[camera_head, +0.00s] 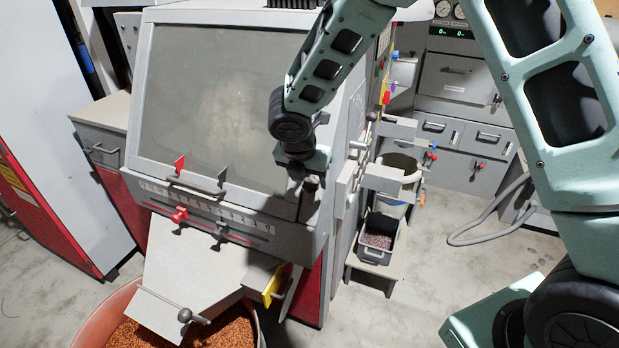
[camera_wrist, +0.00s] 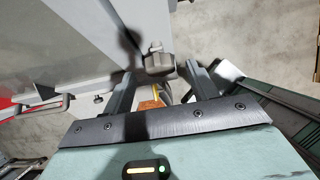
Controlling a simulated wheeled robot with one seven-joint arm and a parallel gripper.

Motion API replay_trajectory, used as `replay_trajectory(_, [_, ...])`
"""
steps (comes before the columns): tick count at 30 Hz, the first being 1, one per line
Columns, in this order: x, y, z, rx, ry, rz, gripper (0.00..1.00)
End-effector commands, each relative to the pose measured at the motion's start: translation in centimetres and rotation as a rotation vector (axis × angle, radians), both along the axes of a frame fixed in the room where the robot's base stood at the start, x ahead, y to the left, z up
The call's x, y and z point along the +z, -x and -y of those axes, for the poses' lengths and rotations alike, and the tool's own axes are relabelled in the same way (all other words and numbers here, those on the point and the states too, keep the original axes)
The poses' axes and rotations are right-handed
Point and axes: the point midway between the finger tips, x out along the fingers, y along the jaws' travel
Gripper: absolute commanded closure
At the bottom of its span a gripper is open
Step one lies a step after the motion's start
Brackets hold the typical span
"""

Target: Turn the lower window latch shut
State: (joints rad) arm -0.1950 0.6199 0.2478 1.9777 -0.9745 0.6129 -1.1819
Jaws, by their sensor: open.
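The window (camera_head: 222,95) is a large grey pane in a light frame on the sloping front of the machine. In the wrist view, a grey latch-like knob (camera_wrist: 158,60) with a short stem stands at the window frame's edge, just beyond and between my fingertips. No contact shows. I take it for the lower latch; its turned position is hard to tell. My gripper (camera_wrist: 160,74) is open and empty, with one finger on each side of the knob in the picture. In the head view, my gripper (camera_head: 304,186) is at the window's lower right corner and hides most of the latch.
Below the window are a numbered scale with a red slider knob (camera_head: 180,214) and a bar handle (camera_head: 196,188). A chute (camera_head: 190,285) stands over a tub of copper-coloured granules (camera_head: 235,330). Grey brackets (camera_head: 383,178) project right of the machine. Floor at right is partly clear.

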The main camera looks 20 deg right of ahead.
Motion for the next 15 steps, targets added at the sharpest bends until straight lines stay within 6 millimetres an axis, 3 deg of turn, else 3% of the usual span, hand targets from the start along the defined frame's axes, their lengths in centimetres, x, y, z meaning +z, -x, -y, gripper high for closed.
replay_trajectory(6, [-1.6,-0.5,0.4,0.001,0.001,-0.001,0.42])
replay_trajectory(15, [-1.8,-0.6,0.5,0.0,0.0,0.0,0.42])
